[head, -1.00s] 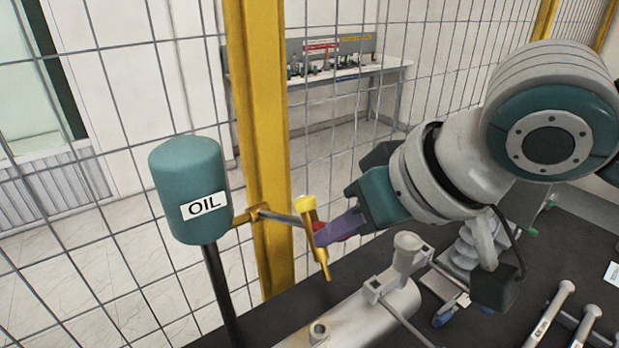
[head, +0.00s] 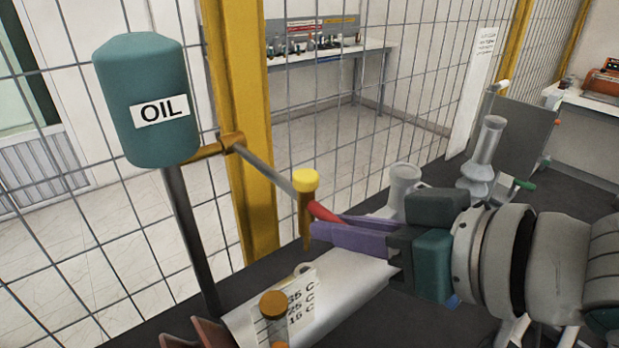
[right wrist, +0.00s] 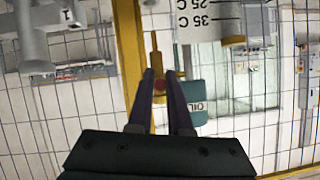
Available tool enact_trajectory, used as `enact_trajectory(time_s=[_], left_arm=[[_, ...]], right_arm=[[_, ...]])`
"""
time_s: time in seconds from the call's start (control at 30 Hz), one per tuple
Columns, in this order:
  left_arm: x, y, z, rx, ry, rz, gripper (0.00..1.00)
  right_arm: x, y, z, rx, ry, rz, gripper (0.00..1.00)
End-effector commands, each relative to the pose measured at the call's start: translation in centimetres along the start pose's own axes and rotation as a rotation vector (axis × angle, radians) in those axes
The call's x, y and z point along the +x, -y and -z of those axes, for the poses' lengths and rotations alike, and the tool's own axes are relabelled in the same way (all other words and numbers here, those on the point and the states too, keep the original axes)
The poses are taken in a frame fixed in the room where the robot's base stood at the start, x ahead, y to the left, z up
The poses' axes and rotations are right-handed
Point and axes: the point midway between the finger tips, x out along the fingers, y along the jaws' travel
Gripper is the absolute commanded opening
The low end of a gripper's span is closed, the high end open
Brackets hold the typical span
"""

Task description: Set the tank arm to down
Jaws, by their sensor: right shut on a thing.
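The teal OIL tank (head: 145,90) stands on a dark post at the left of the head view. The grey tank arm (head: 266,171) runs from a yellow joint (head: 232,142) on the tank's side and slopes down to the right. Its end carries a yellow-capped spout (head: 305,205) with a red handle (head: 323,212). My right gripper (head: 326,226) is shut on the red handle, its purple fingers reaching in from the right. In the right wrist view the fingers (right wrist: 163,88) flank the red handle, partly hidden. My left gripper is not in view.
A pale cylinder (head: 345,280) with a temperature label (head: 296,300) and an amber-capped piece (head: 272,305) lies below the spout. A yellow post (head: 240,110) and wire fence stand close behind. A grey insulator (head: 485,155) stands at the right.

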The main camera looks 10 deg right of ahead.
Motion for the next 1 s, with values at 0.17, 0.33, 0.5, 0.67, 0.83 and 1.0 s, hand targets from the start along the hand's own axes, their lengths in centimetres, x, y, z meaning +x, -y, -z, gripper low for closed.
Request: enact_trajectory(time_s=[0.17, 0.33, 0.5, 0.67, 0.83, 1.0], left_arm=[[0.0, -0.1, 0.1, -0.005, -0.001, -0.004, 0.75], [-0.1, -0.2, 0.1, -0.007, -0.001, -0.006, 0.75], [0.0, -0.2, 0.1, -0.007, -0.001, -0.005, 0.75], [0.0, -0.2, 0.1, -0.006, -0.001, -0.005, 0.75], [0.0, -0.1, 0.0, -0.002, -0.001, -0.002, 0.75], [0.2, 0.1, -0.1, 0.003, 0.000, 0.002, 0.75]], right_arm=[[0.0, 0.0, 0.4, 0.000, -0.010, 0.001, 0.00], [0.0, 0.0, 0.5, -0.001, -0.011, 0.002, 0.23], [0.0, 0.0, 0.3, 0.000, -0.007, 0.002, 0.42], [0.0, 0.0, 0.2, 0.000, -0.005, 0.001, 0.47], [-0.1, 0.0, 0.1, 0.000, -0.003, 0.001, 0.47], [-1.8, 0.0, 0.0, -0.001, -0.002, 0.001, 0.47]])
